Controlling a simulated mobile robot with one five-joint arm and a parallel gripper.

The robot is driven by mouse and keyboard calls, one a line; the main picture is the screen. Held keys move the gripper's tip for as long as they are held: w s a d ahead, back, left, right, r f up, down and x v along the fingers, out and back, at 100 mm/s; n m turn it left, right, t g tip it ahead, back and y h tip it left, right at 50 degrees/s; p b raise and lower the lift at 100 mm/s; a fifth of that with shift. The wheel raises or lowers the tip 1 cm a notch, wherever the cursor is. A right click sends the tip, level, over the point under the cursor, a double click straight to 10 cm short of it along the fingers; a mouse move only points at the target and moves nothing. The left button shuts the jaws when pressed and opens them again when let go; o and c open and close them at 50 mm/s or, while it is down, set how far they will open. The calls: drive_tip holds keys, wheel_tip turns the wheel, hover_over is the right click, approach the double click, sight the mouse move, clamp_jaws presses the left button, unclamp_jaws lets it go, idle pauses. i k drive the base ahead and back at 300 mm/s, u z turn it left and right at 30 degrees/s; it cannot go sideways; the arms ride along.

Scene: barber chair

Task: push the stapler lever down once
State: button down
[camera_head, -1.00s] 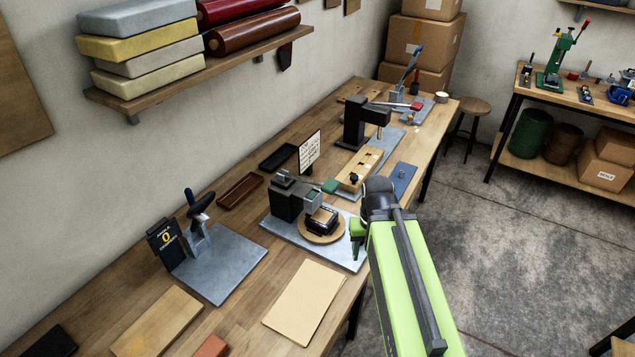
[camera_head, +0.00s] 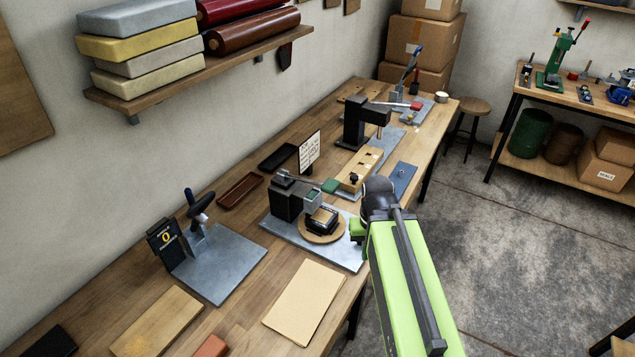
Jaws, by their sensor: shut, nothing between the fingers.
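The likely stapler (camera_head: 286,200) is a black-bodied bench device on a grey plate (camera_head: 330,258), at the near middle of the workbench. Its lever reaches right from the top and ends in a green grip (camera_head: 331,186), which is raised above the plate. Below it, a dark, gold-edged block (camera_head: 322,218) sits on a round wooden disc (camera_head: 322,236). My gripper (camera_head: 356,229) is shut and empty. It appears just right of the disc and below and right of the green grip, apart from the lever. My arm hides part of the gripper and the bench edge.
A black clamp-like device (camera_head: 198,215) stands on a grey plate at the left. A black press (camera_head: 362,120) and wooden fixture (camera_head: 358,165) stand farther back, with a red-tipped lever (camera_head: 415,106) beyond. A tan sheet (camera_head: 304,300) lies nearer. Open floor is at the right.

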sight(331, 185)
drive_tip(key=u, duration=2.05)
drive_tip(key=k, duration=0.15)
drive_tip(key=u, duration=2.25)
drive_tip(key=k, duration=1.25)
drive_tip(key=z, duration=0.75)
